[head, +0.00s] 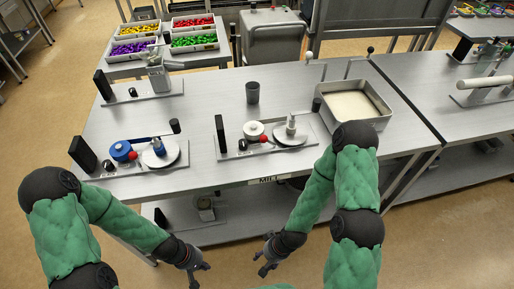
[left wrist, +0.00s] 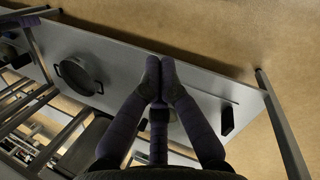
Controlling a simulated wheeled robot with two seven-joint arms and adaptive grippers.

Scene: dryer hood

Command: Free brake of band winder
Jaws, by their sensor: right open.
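Two winder units stand on the near side of the steel table. The left one has a blue roll (head: 122,151), a grey disc (head: 160,154) and a red knob (head: 134,156). The right one has a white roll (head: 254,131), a grey disc (head: 290,134) and a red knob (head: 263,139). I cannot tell which part is the brake. My right gripper (head: 262,255) is open and empty before the table's front edge.
A steel tray (head: 372,124) stands at the table's back right, with a dark cup (head: 252,93) left of it. Another device (head: 156,78) is at the back left. Bins of coloured parts (head: 136,48) lie beyond. A round pan (left wrist: 80,76) shows in the left wrist view.

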